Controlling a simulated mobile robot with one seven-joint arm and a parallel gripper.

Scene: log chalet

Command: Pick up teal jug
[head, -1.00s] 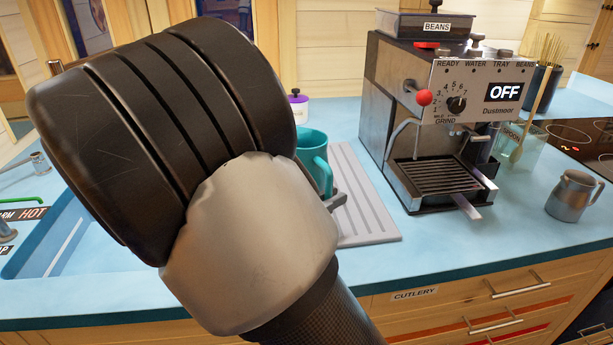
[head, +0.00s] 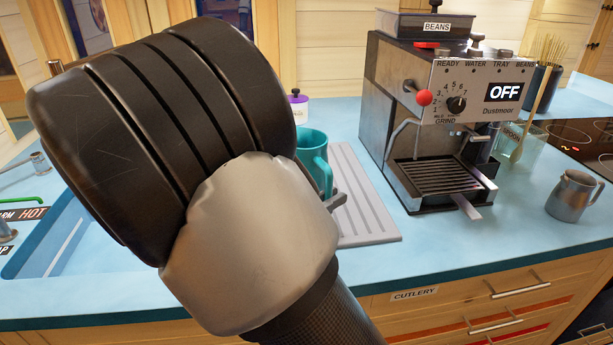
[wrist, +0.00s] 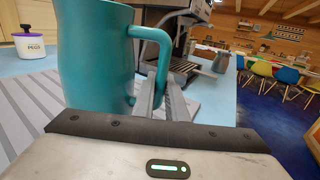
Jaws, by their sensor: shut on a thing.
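The teal jug (head: 314,160) stands upright at the grey draining board, partly hidden behind my arm in the head view. In the wrist view the jug (wrist: 95,50) fills the left part, with its handle (wrist: 152,38) on the right side. My gripper (wrist: 162,98) is shut on the lower part of the handle. In the head view only a bit of my gripper (head: 338,201) shows past my arm, beside the jug. I cannot tell whether the jug's base touches the board.
The ribbed draining board (head: 372,215) lies right of the sink (head: 60,240). A coffee machine (head: 430,120) stands right of it, with a metal pitcher (head: 573,197) further right. A white pot with a purple lid (head: 299,108) is behind the jug. Blue counter (head: 450,235) is clear in front.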

